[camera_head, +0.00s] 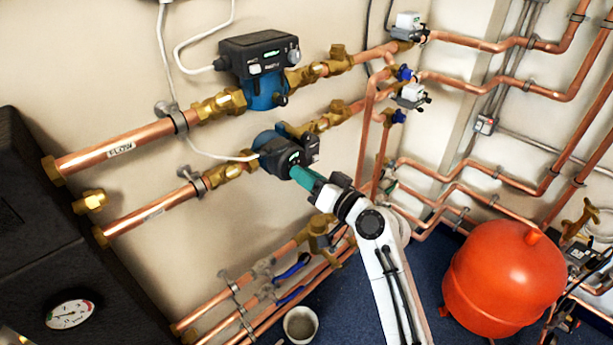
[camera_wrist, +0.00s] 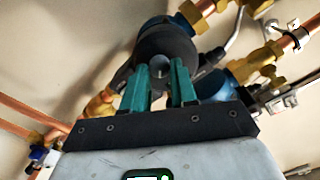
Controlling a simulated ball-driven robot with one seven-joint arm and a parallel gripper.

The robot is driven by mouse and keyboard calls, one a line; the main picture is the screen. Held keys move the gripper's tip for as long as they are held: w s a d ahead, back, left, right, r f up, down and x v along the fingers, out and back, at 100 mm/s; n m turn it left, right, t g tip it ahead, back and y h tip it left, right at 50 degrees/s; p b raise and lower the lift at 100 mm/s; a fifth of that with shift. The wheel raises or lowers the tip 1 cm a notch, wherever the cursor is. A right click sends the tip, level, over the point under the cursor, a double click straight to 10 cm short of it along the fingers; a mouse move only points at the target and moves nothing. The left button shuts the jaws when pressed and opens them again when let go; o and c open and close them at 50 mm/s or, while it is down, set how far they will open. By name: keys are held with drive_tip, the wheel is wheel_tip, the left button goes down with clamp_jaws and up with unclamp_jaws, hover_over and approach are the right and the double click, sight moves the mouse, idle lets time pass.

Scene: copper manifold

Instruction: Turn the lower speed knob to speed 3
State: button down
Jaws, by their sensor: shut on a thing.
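The lower pump (camera_head: 270,150) has a blue body and a dark control head on the lower copper line, in the middle of the head view. My gripper (camera_head: 294,171), with teal fingers, is at the front of this head. In the wrist view my gripper (camera_wrist: 161,68) has one finger on each side of the small grey lower speed knob (camera_wrist: 160,61), shut on it. Behind the knob is a dark round housing (camera_wrist: 165,40). My fingers hide most of the knob in the head view, and its setting marks cannot be read.
The upper pump (camera_head: 262,72), with its own grey knob (camera_head: 293,56), is above on the upper copper line. A white cable (camera_head: 205,150) runs to the lower pump. Copper pipes and valves lie right and below. A red tank (camera_head: 505,275) and a white bucket (camera_head: 300,324) are on the floor.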

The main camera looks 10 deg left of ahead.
idle(0.4)
drive_tip(key=c, duration=0.9)
unclamp_jaws()
drive_tip(key=b+v, duration=0.1)
drive_tip(key=v, duration=0.9)
drive_tip(key=shift+s+d, duration=0.25)
drive_tip(key=shift+d, duration=0.05)
